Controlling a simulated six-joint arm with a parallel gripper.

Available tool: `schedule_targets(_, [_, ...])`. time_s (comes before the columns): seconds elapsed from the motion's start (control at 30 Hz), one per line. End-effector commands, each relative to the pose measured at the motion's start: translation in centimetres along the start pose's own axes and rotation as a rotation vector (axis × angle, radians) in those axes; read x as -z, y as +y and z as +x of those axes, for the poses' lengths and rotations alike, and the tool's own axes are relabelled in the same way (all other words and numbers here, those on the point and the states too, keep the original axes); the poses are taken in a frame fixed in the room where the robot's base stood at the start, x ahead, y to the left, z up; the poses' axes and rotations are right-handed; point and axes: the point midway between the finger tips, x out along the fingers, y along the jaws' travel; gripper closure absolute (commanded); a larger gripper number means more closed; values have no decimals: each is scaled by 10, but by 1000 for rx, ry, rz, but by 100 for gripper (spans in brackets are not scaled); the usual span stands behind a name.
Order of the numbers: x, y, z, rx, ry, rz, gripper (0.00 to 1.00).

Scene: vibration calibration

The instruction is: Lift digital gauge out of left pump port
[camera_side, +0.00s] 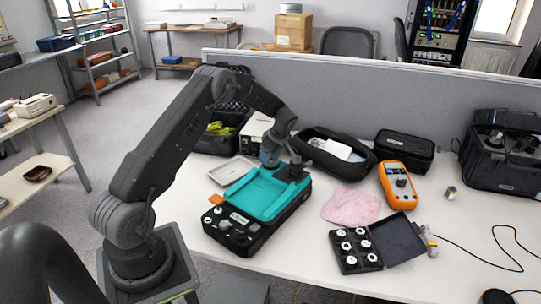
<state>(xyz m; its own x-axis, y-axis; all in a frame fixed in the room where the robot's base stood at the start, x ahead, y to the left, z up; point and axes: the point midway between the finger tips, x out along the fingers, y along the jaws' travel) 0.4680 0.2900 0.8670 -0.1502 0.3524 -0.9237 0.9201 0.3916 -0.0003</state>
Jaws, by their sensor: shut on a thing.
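The pump (232,238) is a black case with a teal tray on top, standing on the white table. My gripper (270,151) points down over the back left of the pump. It is shut on the digital gauge (268,160), a small bluish round thing mostly hidden by the fingers. The left port is hidden below it, and I cannot tell whether the gauge is still seated or clear of it. A dark fitting (294,172) stands at the pump's back right, close to my gripper.
An open black pouch (318,160) lies behind the pump to the right. A pink cloth (352,207), an orange multimeter (397,183) and an open box of fittings (357,250) lie to the right. A metal tray (231,171) is to the left.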

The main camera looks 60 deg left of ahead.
Motion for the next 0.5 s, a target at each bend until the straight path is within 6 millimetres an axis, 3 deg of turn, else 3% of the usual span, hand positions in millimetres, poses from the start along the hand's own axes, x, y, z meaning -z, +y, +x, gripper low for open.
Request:
schedule_targets(0.17, [4, 1, -9, -3, 0, -1, 73])
schedule_targets(0.37, [15, 1, -36, -4, 0, -2, 73])
schedule_targets(0.5, [43, -18, -46, 0, 0, -5, 73])
